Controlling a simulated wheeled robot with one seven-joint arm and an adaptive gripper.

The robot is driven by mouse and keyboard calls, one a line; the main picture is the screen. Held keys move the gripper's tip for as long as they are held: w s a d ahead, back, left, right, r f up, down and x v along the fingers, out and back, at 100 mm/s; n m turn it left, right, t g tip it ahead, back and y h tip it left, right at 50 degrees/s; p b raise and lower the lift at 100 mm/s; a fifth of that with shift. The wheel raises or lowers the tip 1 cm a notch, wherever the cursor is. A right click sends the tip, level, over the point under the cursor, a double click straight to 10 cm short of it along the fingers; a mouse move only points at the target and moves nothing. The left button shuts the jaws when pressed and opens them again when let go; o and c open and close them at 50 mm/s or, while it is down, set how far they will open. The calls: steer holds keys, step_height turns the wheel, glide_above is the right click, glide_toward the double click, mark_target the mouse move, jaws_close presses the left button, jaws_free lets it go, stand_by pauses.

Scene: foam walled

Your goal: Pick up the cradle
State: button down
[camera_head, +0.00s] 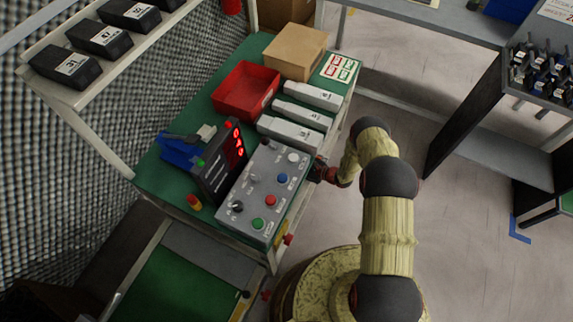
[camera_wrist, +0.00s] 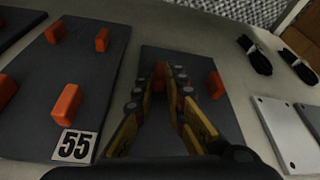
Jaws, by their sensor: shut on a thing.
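In the wrist view, a dark grey plate with orange blocks on it, which I take to be the cradle (camera_wrist: 217,112), lies on a pale surface. My gripper (camera_wrist: 162,82) reaches over it, its yellow fingers closing in on an orange block near the plate's far end. The fingers hide part of that block and the plate's middle. I cannot tell whether the plate is lifted. In the head view my gripper is at the right edge of the green-topped cart, beside the grey control box (camera_head: 267,190); its fingertips and the cradle are hidden there.
A similar plate (camera_wrist: 88,60) labelled 55 lies close on the left. Pale flat panels (camera_wrist: 285,130) and black bundles (camera_wrist: 255,55) are on the right. The cart's green top (camera_head: 170,185) carries a red bin (camera_head: 245,92) and a cardboard box (camera_head: 295,50).

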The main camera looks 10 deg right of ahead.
steer(key=shift+s+d+f, duration=0.35)
steer(key=shift+s+d, duration=0.15)
steer(key=shift+s, duration=0.1)
steer(key=shift+s+d+f, duration=0.3)
steer(key=shift+s+d, duration=0.15)
steer(key=shift+s, duration=0.15)
steer(key=c, duration=2.1)
jaws_free()
steer(key=o, duration=0.4)
steer(key=shift+w+d+r, duration=0.1)
steer(key=shift+w, duration=0.05)
steer(key=shift+c, duration=0.2)
steer(key=v, duration=1)
steer(key=shift+w+d+r, duration=0.15)
steer(key=shift+w+r, duration=0.05)
steer(key=shift+r, duration=0.25)
steer(key=shift+v, duration=0.75)
steer(key=shift+s+r, duration=0.1)
steer(key=shift+c, duration=0.3)
